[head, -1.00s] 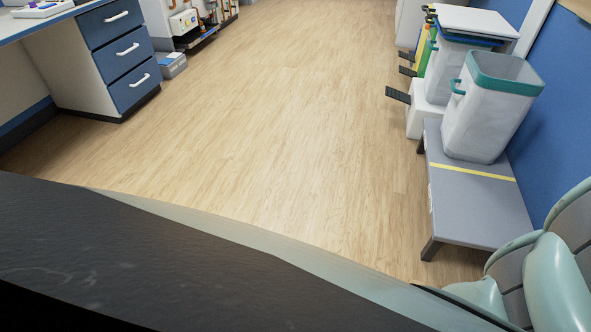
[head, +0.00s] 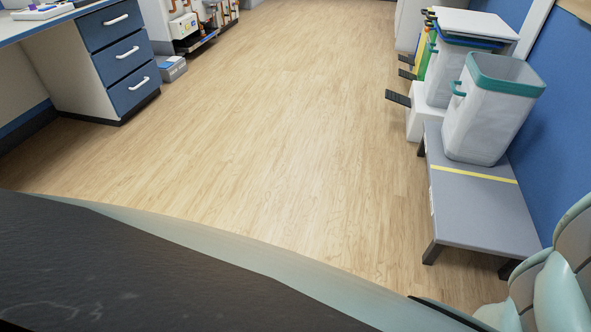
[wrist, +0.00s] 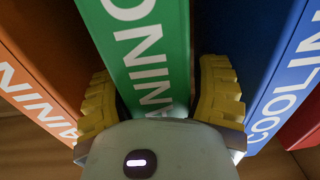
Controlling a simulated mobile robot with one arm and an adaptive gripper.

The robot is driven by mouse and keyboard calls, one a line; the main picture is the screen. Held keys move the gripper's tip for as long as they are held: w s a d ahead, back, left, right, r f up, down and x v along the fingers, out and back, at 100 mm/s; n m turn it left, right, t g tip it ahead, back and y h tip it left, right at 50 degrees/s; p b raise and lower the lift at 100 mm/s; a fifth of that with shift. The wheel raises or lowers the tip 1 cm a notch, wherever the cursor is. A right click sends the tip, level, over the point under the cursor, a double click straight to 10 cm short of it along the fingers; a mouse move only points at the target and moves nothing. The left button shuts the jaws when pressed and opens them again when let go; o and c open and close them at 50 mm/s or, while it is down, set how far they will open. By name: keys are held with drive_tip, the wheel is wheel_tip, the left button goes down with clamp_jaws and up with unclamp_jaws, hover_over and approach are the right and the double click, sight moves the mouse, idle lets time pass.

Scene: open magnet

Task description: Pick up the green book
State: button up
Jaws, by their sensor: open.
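The green book (wrist: 147,60) shows in the wrist view, its spine with white letters running up the middle of the picture. My gripper (wrist: 160,70) is open, with one yellow finger on the left of the green spine and the other on the right. The fingers look apart from the spine, though their depth beside it is hard to judge. The lower part of the green book is hidden behind the gripper body. The head view shows neither the book nor my gripper.
In the wrist view, an orange-red book (wrist: 30,75) stands left of the green one. A blue book (wrist: 290,75) and a red one (wrist: 303,128) are to the right. In the head view, a bench (head: 480,215) with a white bin (head: 485,120) stands right; the wooden floor (head: 270,120) is clear.

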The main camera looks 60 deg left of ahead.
drive_tip(key=shift+s+a, duration=0.1)
drive_tip(key=shift+f, duration=0.1)
drive_tip(key=c, duration=1)
clamp_jaws()
drive_tip(key=shift+r, duration=0.25)
